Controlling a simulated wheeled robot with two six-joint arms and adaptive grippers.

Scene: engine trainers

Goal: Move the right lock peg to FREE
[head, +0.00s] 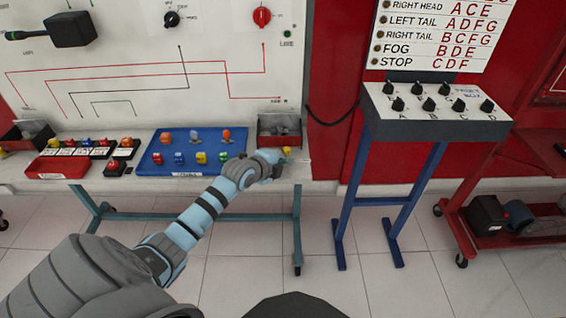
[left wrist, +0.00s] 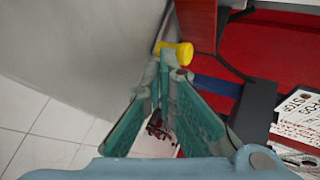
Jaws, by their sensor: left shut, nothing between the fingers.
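The right lock peg appears to be the yellow peg (left wrist: 176,52) at the edge of the board in the left wrist view. A small bit of yellow, likely the same peg (head: 287,151), shows just past my left gripper in the head view. My left gripper (head: 275,162) is at the right end of the bench ledge, in front of the small bin. In the left wrist view my left gripper (left wrist: 166,66) is shut and empty, its tips close beside the peg. I cannot tell whether they touch it. No FREE marking is readable. My right gripper is not in view.
A blue tray (head: 150,166) with several coloured pieces lies left of my gripper. The floor in front is clear.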

